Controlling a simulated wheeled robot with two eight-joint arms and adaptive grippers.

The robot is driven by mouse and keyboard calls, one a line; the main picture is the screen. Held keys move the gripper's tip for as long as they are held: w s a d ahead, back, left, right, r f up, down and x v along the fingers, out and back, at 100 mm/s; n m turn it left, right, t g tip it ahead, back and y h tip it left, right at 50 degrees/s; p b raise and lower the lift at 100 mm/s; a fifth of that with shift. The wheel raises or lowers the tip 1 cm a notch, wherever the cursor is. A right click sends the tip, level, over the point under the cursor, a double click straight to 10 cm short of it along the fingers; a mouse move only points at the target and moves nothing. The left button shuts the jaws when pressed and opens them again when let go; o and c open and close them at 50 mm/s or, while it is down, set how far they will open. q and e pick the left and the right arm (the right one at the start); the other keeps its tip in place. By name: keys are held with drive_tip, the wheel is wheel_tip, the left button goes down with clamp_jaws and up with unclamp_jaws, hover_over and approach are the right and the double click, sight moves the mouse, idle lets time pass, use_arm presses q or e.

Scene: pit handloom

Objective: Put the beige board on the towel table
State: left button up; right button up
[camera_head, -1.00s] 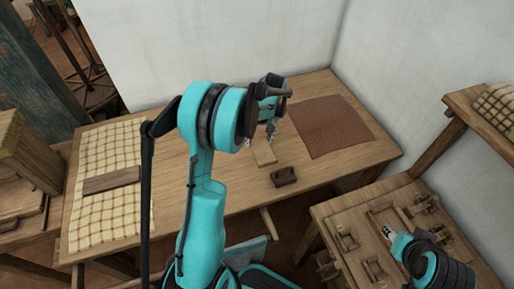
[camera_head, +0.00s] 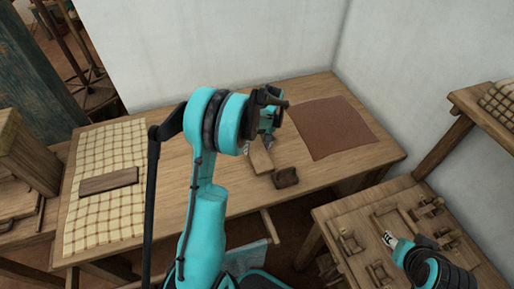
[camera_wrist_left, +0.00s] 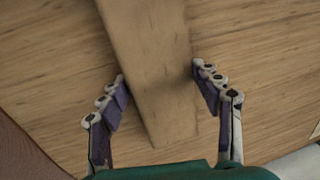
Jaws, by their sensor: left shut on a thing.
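The beige board (camera_head: 261,161) is a small flat light-wood piece over the middle of the long wooden table (camera_head: 215,185). My left gripper (camera_head: 268,143) is shut on it from above, and the arm hides part of the hold. In the left wrist view the beige board (camera_wrist_left: 150,50) runs between the two purple-padded fingers (camera_wrist_left: 160,85). It seems a little above the tabletop. A checked cream towel (camera_head: 105,215) covers the table's left end, with a dark brown board (camera_head: 108,181) on it. My right gripper (camera_head: 390,240) is over the low side table; its jaws are too small to read.
A dark brown block (camera_head: 286,178) sits close beside the beige board. A reddish-brown mat (camera_head: 330,128) lies on the right of the table. The low side table (camera_head: 335,215) holds several wooden parts. A shelf (camera_head: 475,110) with another checked cloth (camera_head: 502,100) stands at right.

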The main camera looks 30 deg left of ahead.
use_arm(q)
drive_tip(key=shift+s+d+f, duration=0.1)
drive_tip(key=shift+s+f, duration=0.05)
drive_tip(key=shift+f, duration=0.1)
drive_tip(key=o, duration=1)
drive_tip(key=shift+o, duration=1.4)
drive_tip(key=shift+f, duration=0.15)
drive_tip(key=shift+r, duration=0.25)
